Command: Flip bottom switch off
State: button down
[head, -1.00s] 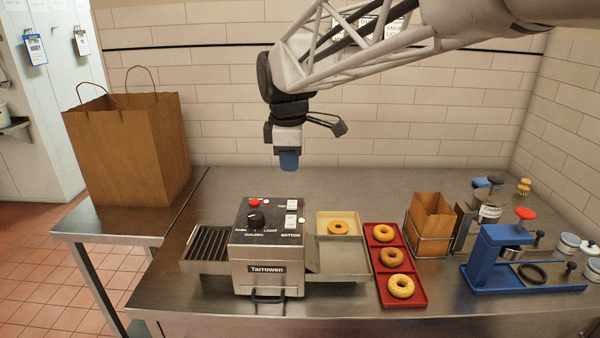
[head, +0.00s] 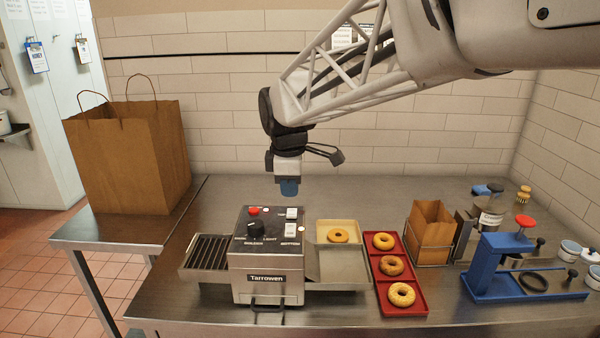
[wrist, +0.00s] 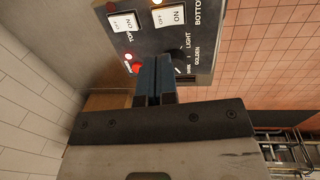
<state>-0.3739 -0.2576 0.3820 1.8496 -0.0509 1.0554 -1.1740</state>
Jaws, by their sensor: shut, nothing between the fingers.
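The toaster (head: 267,262) is a steel box with a black sloped control panel. Its bottom switch (head: 291,229) is a white rocker at the panel's right, beside a small glowing light; the top switch (head: 291,213) sits just above it. In the wrist view the bottom switch (wrist: 169,16) and top switch (wrist: 125,22) show ON and OFF lettering; which side is pressed I cannot tell. My gripper (head: 289,190) has blue fingers, shut and empty, above the panel's far edge and apart from both switches. The wrist view also shows the fingers (wrist: 154,65) over the panel.
A black dial (head: 255,229) and red button (head: 253,211) share the panel. A red tray (head: 421,300) with three bagels stands to the right, beside a cream tray (head: 325,229) holding one bagel. A blue press (head: 485,265) is farther right. The counter behind the toaster is clear.

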aim_at(290, 230)
jog(key=f, duration=0.6)
jog(key=w+f, duration=0.1)
jog(key=f, duration=0.2)
jog(key=shift+f, duration=0.1)
jog(key=shift+w+f, duration=0.1)
jog(key=shift+f, duration=0.15)
dwell(0.4)
jog(key=shift+s+r, duration=0.25)
jog(key=shift+s, duration=0.55)
jog(key=shift+r, duration=0.15)
notch_tip(290, 230, up, 14)
jog(key=s, duration=0.1)
jog(key=shift+s, duration=0.35)
